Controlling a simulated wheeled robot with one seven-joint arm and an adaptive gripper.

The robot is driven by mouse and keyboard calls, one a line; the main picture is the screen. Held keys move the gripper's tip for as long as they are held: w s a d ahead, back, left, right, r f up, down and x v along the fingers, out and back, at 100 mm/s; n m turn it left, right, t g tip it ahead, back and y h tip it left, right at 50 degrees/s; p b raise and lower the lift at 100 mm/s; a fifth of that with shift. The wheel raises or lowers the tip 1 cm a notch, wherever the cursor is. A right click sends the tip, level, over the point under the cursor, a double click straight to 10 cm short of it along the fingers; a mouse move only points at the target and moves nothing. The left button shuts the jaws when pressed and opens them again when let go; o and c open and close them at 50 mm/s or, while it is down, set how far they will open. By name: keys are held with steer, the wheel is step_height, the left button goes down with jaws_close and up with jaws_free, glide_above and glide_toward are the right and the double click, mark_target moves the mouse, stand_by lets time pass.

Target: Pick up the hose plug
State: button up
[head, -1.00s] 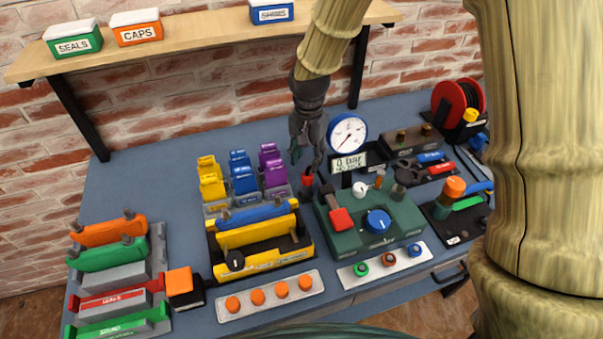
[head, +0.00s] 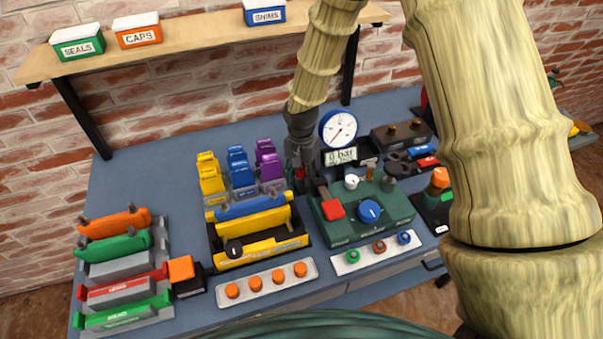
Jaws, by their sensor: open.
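A small red piece (head: 300,174), which may be the hose plug, stands at the back left corner of the green test unit (head: 345,228). It is mostly hidden by my gripper. My gripper (head: 299,168) points down with its dark fingers open around or just in front of this red piece. I cannot tell whether the fingers touch it.
Purple, blue and yellow blocks (head: 211,178) stand left of my gripper. The gauge (head: 338,128) and pressure display (head: 340,156) stand close on its right. A yellow holder (head: 262,255) sits in front. A shelf (head: 200,40) with bins hangs behind.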

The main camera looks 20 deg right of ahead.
steer(key=shift+f, duration=0.2)
steer(key=shift+s+r, duration=0.1)
steer(key=shift+s, duration=0.1)
steer(key=shift+w, duration=0.15)
steer(key=c, duration=0.9)
steer(key=shift+r+b, duration=1.15)
steer(key=shift+r, duration=3.8)
